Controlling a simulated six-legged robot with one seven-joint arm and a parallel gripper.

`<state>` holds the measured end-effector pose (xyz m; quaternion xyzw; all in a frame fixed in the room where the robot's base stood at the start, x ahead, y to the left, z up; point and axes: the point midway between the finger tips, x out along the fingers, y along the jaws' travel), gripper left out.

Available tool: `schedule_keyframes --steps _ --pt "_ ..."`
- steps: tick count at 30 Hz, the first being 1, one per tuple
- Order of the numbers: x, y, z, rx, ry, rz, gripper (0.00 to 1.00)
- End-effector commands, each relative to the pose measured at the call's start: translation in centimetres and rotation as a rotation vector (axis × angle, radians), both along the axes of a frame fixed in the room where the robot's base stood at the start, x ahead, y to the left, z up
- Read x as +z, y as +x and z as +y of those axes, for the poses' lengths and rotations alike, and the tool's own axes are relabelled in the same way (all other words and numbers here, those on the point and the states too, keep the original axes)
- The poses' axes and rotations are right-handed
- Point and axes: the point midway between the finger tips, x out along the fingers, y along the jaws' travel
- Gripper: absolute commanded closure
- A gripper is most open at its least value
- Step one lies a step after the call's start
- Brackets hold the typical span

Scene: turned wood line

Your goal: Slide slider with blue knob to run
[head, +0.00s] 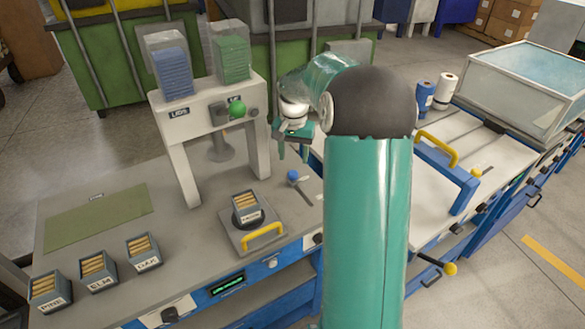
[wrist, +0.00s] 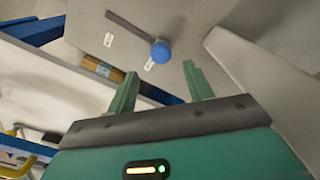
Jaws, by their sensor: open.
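The slider's round blue knob (head: 293,176) stands on the grey bench top, at the upper-left end of a short dark slot (head: 306,195). In the wrist view the knob (wrist: 161,51) is at the right end of the slot (wrist: 130,28). Two small white labels (wrist: 108,39) lie beside the slot, too small to read. My gripper (head: 293,153) is open and empty, pointing down above the bench just behind the knob in the head view. In the wrist view the knob shows just beyond the gap between my fingertips (wrist: 160,70); no contact shows.
A white dispenser stand (head: 212,110) with a green knob rises left of my gripper. A yellow-handled plate (head: 262,237) bearing a small box is at front left. Several labelled boxes (head: 97,270) stand farther left. A blue frame with a yellow handle (head: 437,148) is right of my arm.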

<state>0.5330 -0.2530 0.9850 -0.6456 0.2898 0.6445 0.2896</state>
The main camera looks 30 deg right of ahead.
Motion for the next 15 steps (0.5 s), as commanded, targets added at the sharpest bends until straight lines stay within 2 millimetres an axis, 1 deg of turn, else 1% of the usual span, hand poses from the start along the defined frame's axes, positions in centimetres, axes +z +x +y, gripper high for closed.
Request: schedule_keyframes --steps 1,6,10,15 --pt "-1.2 -0.1 0.1 0.001 0.003 0.005 0.48" --pt "-4.2 0.1 0.1 0.002 0.003 0.004 0.48" --pt "-5.6 0.2 0.0 0.001 0.002 0.003 0.48" --pt "-6.1 0.4 0.0 0.001 0.001 0.001 0.48"
